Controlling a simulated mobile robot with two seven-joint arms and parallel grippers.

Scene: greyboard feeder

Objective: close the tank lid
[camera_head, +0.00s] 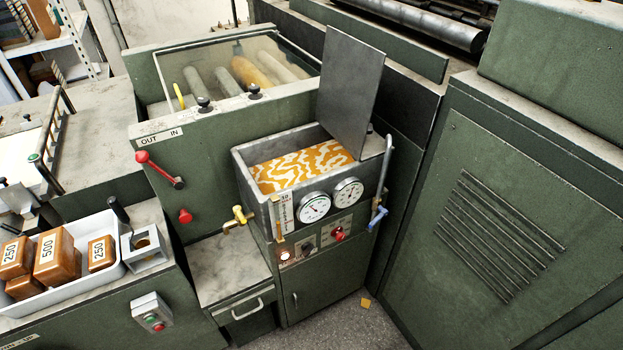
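The tank (246,166) is a grey metal box on the front of the green machine. Its lid (347,90) is a flat grey plate standing upright, tilted slightly, at the tank's right side. The tank is open, and a yellow and white patterned surface (300,166) shows inside. A grey upright bar with a blue handle (378,217) is at the tank's right front corner. Neither of my grippers shows in the head view.
Two round gauges (314,207) and a brass tap (238,217) are on the tank's front and left. A red lever (160,168) sticks out at the left. A white tray (113,276) with brown weights stands at lower left. A green louvred cabinet (500,190) bounds the right side.

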